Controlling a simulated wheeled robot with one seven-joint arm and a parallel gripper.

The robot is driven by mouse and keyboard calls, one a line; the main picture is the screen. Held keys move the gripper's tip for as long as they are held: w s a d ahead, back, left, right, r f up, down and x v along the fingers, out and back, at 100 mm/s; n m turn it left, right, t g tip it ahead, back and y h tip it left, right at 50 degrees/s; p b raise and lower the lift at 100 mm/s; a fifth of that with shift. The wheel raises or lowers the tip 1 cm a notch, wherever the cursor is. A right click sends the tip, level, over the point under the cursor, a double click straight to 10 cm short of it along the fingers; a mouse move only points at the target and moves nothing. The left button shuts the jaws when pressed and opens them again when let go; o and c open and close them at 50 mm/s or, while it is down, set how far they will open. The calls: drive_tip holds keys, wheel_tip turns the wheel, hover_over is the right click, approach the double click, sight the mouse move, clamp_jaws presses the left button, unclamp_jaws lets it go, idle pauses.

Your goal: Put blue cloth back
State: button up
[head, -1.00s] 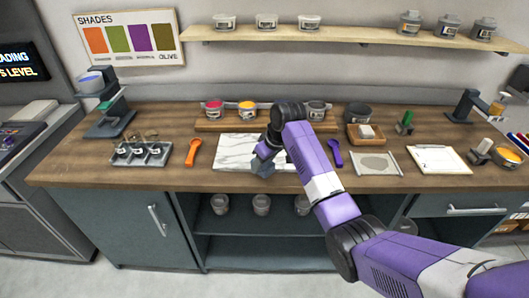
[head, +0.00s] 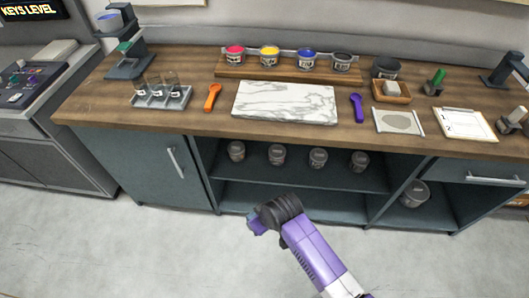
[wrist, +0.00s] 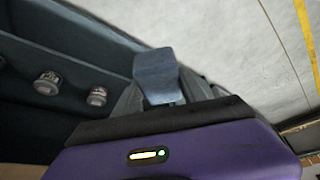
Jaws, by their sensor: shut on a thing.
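My gripper (head: 262,224) is in front of the open cabinet, low and below the worktop level. In the wrist view my gripper (wrist: 163,98) is shut on a small blue-grey piece, the blue cloth (wrist: 155,68), which sticks out past the fingertips. In the head view only a small bluish patch of the cloth (head: 254,226) shows at the gripper's tip. The rest of it is hidden by the wrist.
The open cabinet has an upper shelf (head: 300,177) with several grey jars and a lower shelf (head: 265,197) that looks mostly empty; a wider tub (head: 415,193) stands to the right. Above, the worktop carries a marble slab (head: 285,102), spoons and ink pots.

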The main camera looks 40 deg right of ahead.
drive_tip(key=s+a+f, duration=0.1)
drive_tip(key=a, duration=0.1)
drive_tip(key=s+a+f, duration=0.1)
drive_tip(key=f, duration=0.1)
drive_tip(key=shift+s+a+f, duration=0.2)
drive_tip(key=shift+s+a, duration=0.2)
